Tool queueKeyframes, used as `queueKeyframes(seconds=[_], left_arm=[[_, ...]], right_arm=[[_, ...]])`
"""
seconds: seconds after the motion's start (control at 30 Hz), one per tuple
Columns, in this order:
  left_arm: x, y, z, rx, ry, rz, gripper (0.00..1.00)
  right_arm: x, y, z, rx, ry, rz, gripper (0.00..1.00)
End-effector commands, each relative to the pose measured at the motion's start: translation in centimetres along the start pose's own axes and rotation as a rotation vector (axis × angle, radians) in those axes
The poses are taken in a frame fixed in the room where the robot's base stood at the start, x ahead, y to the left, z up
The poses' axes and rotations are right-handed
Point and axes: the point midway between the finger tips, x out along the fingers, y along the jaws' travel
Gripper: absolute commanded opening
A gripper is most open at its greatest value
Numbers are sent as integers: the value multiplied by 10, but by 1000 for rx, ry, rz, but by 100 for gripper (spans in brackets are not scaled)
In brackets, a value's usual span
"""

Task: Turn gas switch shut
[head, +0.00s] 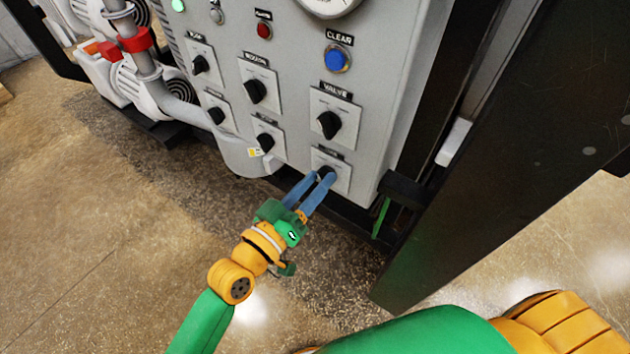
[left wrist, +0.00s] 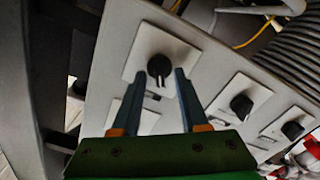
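The lowest right black rotary switch (head: 325,170) sits on a white square plate on the grey control panel. Its label is too small to read. My left gripper (head: 320,177) reaches it from below, with its blue fingers partly covering the knob. In the left wrist view the black knob (left wrist: 159,67) shows between and just beyond the tips of the left gripper (left wrist: 160,75). The fingers are apart, with a gap on each side of the knob. Whether the tips overlap the knob in depth is unclear. My right gripper is out of view.
The VALVE switch (head: 330,124) is directly above, and a blue CLEAR button (head: 337,59) higher up. Several similar knobs are to the left. A grey pipe (head: 243,155) bends close by on the left. A dark door-like panel (head: 510,150) stands at right.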

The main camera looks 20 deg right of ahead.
Motion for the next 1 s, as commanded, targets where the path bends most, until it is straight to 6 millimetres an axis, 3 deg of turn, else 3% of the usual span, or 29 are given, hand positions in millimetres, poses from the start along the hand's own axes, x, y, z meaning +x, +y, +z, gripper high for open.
queueKeyframes(seconds=[0.17,0.4,0.5,0.93,1.0], left_arm=[[-7,-1,1,1,1,-1,44],[-57,-2,3,2,-3,-2,44],[-68,-1,2,0,-2,-1,44],[-71,0,0,0,-1,-1,44],[-70,-11,6,5,-11,-29,44]], right_arm=[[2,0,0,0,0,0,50],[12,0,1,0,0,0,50],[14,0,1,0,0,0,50],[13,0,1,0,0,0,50],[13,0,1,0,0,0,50]])
